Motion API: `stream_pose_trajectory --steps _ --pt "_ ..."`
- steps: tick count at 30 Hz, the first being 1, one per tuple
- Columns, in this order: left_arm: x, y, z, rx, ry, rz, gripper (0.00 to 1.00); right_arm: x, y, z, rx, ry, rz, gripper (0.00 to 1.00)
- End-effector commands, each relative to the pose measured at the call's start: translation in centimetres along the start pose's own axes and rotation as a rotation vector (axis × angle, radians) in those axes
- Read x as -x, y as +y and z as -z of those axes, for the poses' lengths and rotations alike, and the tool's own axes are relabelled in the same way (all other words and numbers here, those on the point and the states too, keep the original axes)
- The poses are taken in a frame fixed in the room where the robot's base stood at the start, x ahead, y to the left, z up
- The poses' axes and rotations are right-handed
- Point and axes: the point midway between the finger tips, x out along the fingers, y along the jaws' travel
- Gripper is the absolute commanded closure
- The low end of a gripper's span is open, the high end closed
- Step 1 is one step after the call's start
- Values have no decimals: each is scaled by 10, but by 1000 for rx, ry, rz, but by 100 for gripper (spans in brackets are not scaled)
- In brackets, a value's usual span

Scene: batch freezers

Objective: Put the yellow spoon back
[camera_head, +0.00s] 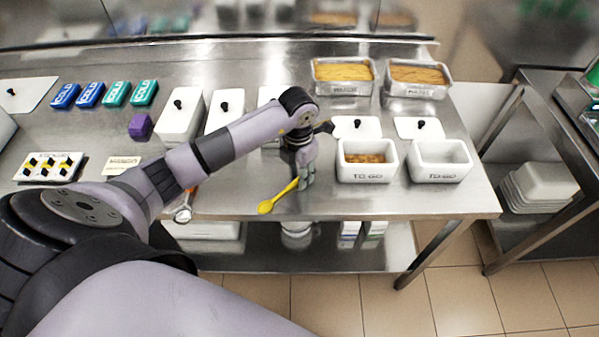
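The yellow spoon (278,197) is at the middle of the steel table, near its front edge. Its bowl points to the lower left and its handle runs up to my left gripper (306,180). The fingers of my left gripper point down at the handle end and appear to be closed around it. I cannot tell whether the spoon touches the table. My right gripper is not in view.
Two white TO-GO containers (366,174) stand right of the gripper, the left one holding food. White lidded containers (180,117), COLD packs (90,94) and a purple block (140,126) are at left.

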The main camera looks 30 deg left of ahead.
Motion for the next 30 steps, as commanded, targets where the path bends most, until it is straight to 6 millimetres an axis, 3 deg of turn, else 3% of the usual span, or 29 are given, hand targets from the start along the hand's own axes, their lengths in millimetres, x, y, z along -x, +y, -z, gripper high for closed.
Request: stream_pose_trajectory --steps 13,24,30 --pt "10 0 -1 0 -3 -1 68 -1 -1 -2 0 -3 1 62" --pt "85 1 -2 0 -6 -2 68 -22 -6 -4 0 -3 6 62" --pt "114 0 -1 0 -3 0 68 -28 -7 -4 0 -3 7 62"
